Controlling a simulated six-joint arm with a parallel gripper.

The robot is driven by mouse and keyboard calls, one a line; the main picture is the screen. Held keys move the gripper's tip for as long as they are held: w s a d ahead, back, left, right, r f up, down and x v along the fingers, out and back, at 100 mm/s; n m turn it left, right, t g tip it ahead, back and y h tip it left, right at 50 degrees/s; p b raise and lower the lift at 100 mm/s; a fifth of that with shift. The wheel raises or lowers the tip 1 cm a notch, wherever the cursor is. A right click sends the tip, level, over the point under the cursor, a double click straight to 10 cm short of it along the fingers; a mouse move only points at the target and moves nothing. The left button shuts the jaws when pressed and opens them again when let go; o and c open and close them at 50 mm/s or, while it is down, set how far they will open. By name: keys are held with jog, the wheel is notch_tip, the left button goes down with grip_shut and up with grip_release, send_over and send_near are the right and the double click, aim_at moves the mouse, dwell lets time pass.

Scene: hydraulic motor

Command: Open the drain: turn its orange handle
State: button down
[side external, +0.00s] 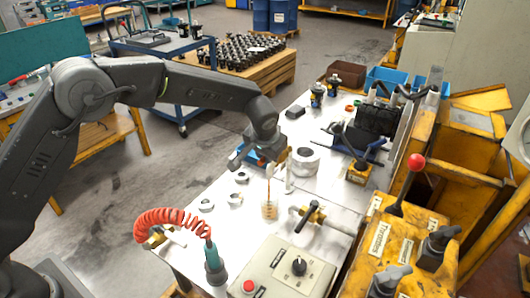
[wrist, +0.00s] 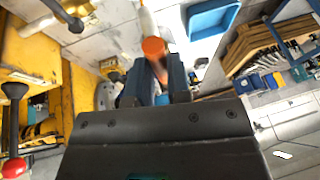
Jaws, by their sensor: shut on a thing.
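My gripper (side external: 262,159) is low over the white worktable, left of a silver ring-shaped part. In the wrist view its blue fingers (wrist: 157,88) are shut on an orange piece, which looks like the orange handle (wrist: 154,47). A pale stem (wrist: 147,19) runs on from the handle's far end. The fingers hide the handle's near end. In the side view the handle is small and mostly hidden by my gripper, so I cannot tell how far it is turned.
The silver ring part (side external: 305,161) stands close on the right. A clear jar with amber contents (side external: 270,210) and a pipe valve with a black handle (side external: 311,212) are in front. A coiled red hose (side external: 172,217) lies front left. A blue bin (wrist: 212,18) shows in the wrist view.

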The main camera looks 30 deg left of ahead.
jog(key=shift+d, duration=0.1)
jog(key=c, duration=1.1)
grip_release()
jog(key=shift+r, duration=0.1)
jog(key=v, duration=1.3)
jog(key=shift+s+r, duration=0.25)
jog(key=shift+r, duration=0.05)
